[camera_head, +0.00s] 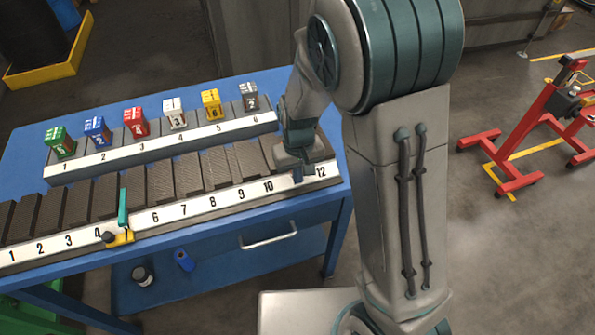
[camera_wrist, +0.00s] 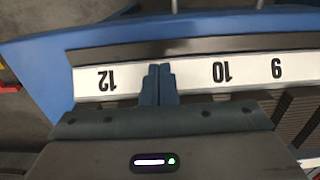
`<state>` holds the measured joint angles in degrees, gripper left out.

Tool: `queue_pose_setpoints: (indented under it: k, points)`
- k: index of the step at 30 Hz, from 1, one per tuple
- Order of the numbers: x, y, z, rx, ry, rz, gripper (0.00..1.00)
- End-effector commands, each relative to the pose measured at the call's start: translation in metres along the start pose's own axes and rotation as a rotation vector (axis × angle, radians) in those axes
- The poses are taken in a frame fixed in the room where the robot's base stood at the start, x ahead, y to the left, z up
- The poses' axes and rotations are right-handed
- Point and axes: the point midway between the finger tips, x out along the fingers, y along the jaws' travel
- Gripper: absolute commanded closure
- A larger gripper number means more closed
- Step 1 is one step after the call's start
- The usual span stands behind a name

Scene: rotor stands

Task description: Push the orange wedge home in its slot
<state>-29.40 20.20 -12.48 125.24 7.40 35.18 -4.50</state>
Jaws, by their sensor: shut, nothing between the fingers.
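A small yellow-orange piece (camera_head: 121,239) with a dark round knob sits at the front edge of the long numbered rack (camera_head: 215,203), just right of label 4 and over the place of label 5. It is the only orange-like piece on this rack; whether it is the wedge, and how deep it sits, I cannot tell. A teal upright bar (camera_head: 123,207) stands right behind it. My gripper (camera_head: 297,178) is far to the right, over the label strip between 10 and 12. In the wrist view my gripper (camera_wrist: 158,72) has its fingers together, empty, hiding label 11.
A back rack (camera_head: 165,148) carries several coloured blocks, including a yellow one (camera_head: 211,103), over labels 1 to 6. Dark sloped plates (camera_head: 150,185) fill the front rack. The blue table (camera_head: 225,235) is bare in front. A red stand (camera_head: 535,125) is on the floor at right.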

Motion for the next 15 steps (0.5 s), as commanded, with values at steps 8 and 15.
queue_pose_setpoints:
  k: [8, 15]
  points:
    - [-0.028, -0.001, 0.019, -0.006, 0.007, -0.002, 1.00]
    - [-0.074, 0.005, 0.019, 0.008, 0.006, -0.001, 1.00]
